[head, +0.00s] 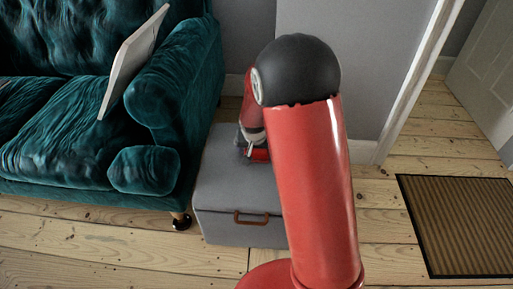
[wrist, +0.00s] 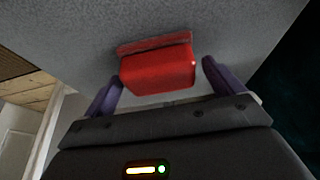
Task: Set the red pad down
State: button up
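The red pad (wrist: 158,72) is a small red block in the wrist view, close against the grey fabric top of a storage box (head: 231,228). It appears to rest on that surface. In the head view a bit of the pad (head: 260,155) shows on the box top, partly hidden by my arm. My gripper (wrist: 163,72) has its two purple fingers apart, one on each side of the pad. A gap shows between the right finger and the pad; the left finger is very near the pad's edge, and contact there is unclear.
A teal velvet sofa (head: 182,92) stands directly left of the box, with a pale flat panel (head: 130,62) leaning on its arm. A grey wall is behind the box. A brown striped mat (head: 458,222) lies on the floorboards at right, near a white door (head: 487,75).

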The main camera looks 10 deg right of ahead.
jog(key=shift+r, duration=0.35)
jog(key=s+r+n+p, duration=0.1)
jog(key=s+r, duration=0.7)
jog(key=r, duration=0.2)
jog(key=s+r+p, duration=0.1)
jog(key=s+r, duration=0.6)
jog(key=r, duration=0.3)
jog(key=s+r+n+t+y, duration=0.1)
jog(key=s+r+n, duration=0.1)
jog(key=s, duration=1.2)
jog(key=shift+r+n, duration=0.3)
jog(key=shift+r, duration=0.1)
notch_tip(320, 180, up, 4)
jog(key=p, duration=0.3)
jog(key=shift+f, duration=0.1)
